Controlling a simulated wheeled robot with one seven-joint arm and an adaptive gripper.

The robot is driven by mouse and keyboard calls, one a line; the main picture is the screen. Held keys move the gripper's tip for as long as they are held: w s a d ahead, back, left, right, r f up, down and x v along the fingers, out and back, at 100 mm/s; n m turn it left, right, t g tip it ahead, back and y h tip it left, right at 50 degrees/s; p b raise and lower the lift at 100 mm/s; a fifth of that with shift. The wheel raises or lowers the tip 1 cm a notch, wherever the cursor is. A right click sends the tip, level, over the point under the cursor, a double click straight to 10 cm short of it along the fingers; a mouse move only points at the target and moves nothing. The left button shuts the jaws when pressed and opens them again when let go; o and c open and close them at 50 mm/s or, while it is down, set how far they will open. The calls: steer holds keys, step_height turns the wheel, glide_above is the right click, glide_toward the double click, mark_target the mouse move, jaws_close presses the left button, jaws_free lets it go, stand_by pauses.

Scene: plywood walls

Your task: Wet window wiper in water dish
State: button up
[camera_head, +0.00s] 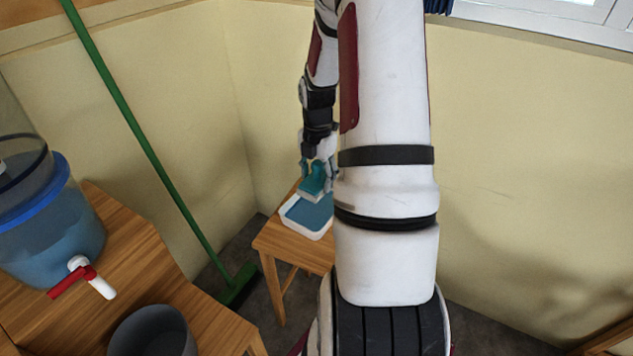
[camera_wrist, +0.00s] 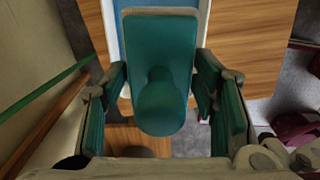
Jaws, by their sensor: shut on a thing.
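The teal window wiper (camera_head: 312,188) is held in my gripper (camera_head: 319,164) above the water dish. The wrist view shows the teal wiper (camera_wrist: 158,45) large in the middle, with its rounded handle toward the camera. My gripper's fingers (camera_wrist: 160,92) stand on both sides of it. The white water dish (camera_head: 299,229) with blue water sits on a small wooden table. In the wrist view the dish (camera_wrist: 107,25) lies behind the wiper and is mostly hidden by it. I cannot tell whether the wiper touches the water. My arm hides the dish's right side in the head view.
The small wooden table (camera_head: 267,241) stands near the wall corner. A green broom (camera_head: 150,150) leans at the left. A blue water dispenser (camera_head: 50,225) with a red-handled tap stands on a wooden bench (camera_head: 130,265). A dark bucket (camera_head: 150,335) is at the front.

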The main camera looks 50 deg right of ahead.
steer(key=shift+w+f, duration=0.1)
steer(key=shift+w, duration=0.2)
steer(key=shift+w+f+b, duration=0.1)
steer(key=shift+f+b, duration=0.65)
steer(key=shift+b, duration=0.15)
step_height(320, 180, down, 4)
steer(key=b, duration=0.3)
steer(key=shift+r+b, duration=0.15)
steer(key=shift+b, duration=0.2)
steer(key=shift+f+b, duration=0.8)
steer(key=shift+f, duration=1.45)
steer(key=shift+r, duration=0.1)
steer(key=shift+r+p, duration=3.85)
steer(key=shift+r, duration=0.05)
